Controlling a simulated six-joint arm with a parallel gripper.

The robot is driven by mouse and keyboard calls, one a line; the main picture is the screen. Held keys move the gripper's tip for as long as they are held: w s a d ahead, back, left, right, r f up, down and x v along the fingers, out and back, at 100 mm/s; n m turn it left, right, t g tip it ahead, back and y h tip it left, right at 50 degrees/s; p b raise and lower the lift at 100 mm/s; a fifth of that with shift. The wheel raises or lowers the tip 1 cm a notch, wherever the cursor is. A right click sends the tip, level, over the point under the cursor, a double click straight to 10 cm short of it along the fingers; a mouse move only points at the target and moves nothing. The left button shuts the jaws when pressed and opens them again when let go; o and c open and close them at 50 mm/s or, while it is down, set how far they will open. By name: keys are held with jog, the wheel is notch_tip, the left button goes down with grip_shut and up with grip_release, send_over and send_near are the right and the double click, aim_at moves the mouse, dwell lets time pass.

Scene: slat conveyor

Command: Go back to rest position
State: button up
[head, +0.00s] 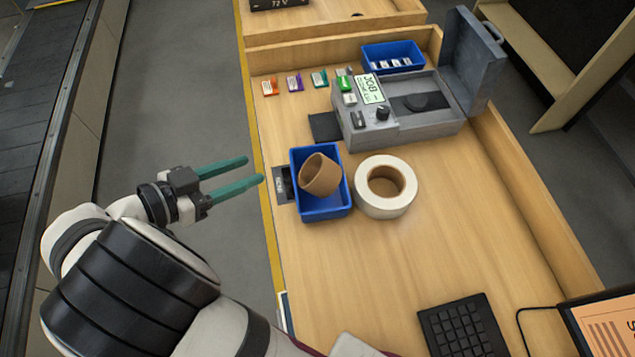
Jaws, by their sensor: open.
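My gripper (254,170) is in the head view, left of the wooden table's yellow edge. Its two green fingers are apart and point right, with nothing between them. The fingertips are a short way left of a blue bin (325,208) on the table. A brown cardboard-like roll (320,174) lies tilted in that bin. My arm reaches in from the bottom of the view.
A white tape roll (386,205) lies right of the bin. A grey machine (400,115) with an open lid stands behind, near another blue bin (393,56) and several small coloured cards. A keyboard (465,328) is at the front. A conveyor (35,130) runs along the left.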

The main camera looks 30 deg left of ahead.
jog(key=w+d+r+g+h, duration=0.1)
jog(key=w+d+g, duration=0.2)
jog(key=d, duration=0.4)
jog(key=w+d+r+m+g+h, duration=0.1)
jog(key=w+d+g, duration=0.15)
jog(key=d, duration=0.45)
jog(key=w+d+r+g+h, duration=0.2)
jog(key=w+d+g, duration=0.1)
jog(key=d, duration=0.4)
jog(key=s+d+m+g+y, duration=0.1)
jog(key=s+d+g+y, duration=0.3)
jog(key=s+d+y, duration=0.5)
jog(key=s+d+f, duration=0.1)
jog(key=s+d, duration=0.2)
jog(key=d, duration=0.1)
jog(key=shift+s+d+y, duration=0.25)
jog(key=shift+d+y, duration=0.05)
jog(key=shift+y, duration=0.1)
